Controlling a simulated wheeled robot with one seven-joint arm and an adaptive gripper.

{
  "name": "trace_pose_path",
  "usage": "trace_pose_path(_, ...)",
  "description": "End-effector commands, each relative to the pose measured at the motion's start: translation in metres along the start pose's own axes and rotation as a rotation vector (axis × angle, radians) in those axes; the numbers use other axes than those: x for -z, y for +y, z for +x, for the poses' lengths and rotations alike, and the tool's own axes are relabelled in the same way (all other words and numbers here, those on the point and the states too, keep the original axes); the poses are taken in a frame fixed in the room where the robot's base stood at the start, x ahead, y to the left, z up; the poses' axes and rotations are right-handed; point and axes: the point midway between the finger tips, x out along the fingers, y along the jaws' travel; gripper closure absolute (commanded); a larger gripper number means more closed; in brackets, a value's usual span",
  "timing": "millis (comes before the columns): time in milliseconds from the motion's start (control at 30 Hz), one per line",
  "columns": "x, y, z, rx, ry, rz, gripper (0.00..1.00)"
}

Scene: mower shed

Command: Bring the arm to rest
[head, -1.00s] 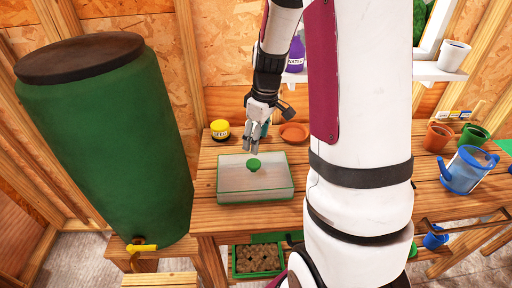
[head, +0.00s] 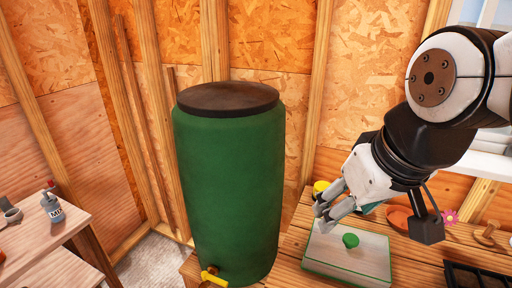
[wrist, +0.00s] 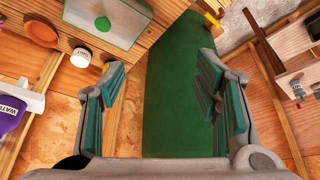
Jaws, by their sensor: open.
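My gripper (head: 326,212) hangs in the air at the right of the head view, above the left end of the workbench and in front of the lidded box. In the wrist view my gripper (wrist: 160,105) has its two teal-padded fingers wide apart. Nothing is between them; the green barrel shows in the background through the gap. My arm bends down into the head view from the upper right.
The green barrel (head: 228,180) with a dark lid and yellow tap stands left of the workbench (head: 292,245). A clear box (head: 375,262) with a green knob lies on the bench. A yellow-lidded jar (head: 320,187) and terracotta saucer (head: 398,218) are behind. A side table (head: 35,225) stands left.

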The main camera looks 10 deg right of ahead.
Motion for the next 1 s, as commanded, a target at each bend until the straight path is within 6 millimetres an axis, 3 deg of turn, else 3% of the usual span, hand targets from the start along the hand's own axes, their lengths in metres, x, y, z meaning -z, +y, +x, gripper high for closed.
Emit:
trace_pose_path(233,-0.022,-0.011,-0.016,-0.003,0.047,0.05,0.43)
trace_pose_path(833,-0.022,-0.011,-0.016,-0.003,0.048,0.055,0.43)
trace_pose_path(867,-0.022,-0.011,-0.016,-0.003,0.048,0.055,0.45)
trace_pose_path(967,-0.022,-0.011,-0.016,-0.003,0.048,0.055,0.67)
trace_pose_path(1000,-0.022,-0.011,-0.016,-0.003,0.048,0.055,0.67)
